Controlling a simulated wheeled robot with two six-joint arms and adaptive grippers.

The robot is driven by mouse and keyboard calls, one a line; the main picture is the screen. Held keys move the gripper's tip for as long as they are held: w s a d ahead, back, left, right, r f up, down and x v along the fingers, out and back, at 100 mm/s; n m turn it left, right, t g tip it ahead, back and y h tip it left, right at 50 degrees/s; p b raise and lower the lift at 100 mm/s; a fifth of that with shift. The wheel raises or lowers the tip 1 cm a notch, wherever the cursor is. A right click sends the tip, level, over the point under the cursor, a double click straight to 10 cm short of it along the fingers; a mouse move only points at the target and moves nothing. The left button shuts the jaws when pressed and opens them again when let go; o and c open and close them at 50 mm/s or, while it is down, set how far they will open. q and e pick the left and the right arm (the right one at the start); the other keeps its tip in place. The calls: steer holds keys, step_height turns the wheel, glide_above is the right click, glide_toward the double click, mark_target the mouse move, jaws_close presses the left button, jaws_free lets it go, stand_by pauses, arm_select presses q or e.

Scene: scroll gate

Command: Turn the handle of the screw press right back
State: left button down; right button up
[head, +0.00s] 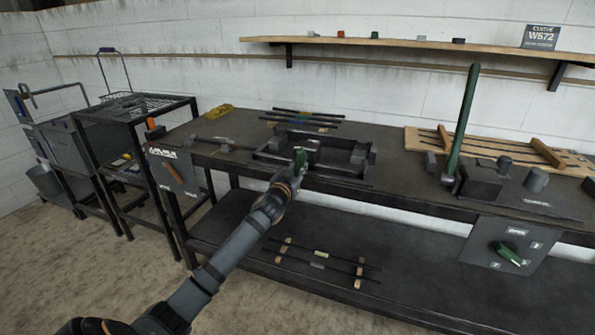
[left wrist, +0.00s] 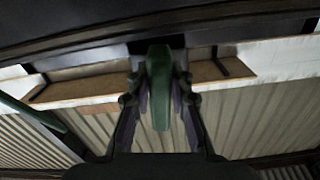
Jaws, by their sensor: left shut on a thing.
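The screw press is a low dark frame (head: 345,160) on the bench, with a small block at its middle. Its green handle (head: 299,157) stands at the front of the frame, and my left gripper (head: 292,173) is on it from the front left. In the left wrist view the green handle (left wrist: 159,80) lies between the two fingers of my left gripper (left wrist: 160,95), which are shut on it. The screw below the handle is hidden by my gripper. My right gripper is not in view.
A tall green lever (head: 462,120) stands on a dark block at the right of the bench. A green knob (head: 508,253) sits on a front panel. Thin rods (head: 308,117) lie behind the press. A wooden rack (head: 500,147) lies at the back right.

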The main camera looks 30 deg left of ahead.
arm_select(q)
steer(key=shift+f+n, duration=0.2)
steer(key=shift+n, duration=0.3)
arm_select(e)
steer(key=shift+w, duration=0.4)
arm_select(q)
steer(key=c, duration=1.2)
jaws_free()
steer(key=shift+r, duration=0.15)
steer(key=shift+s, duration=0.1)
steer(key=v, duration=1.2)
steer(key=shift+d, duration=0.15)
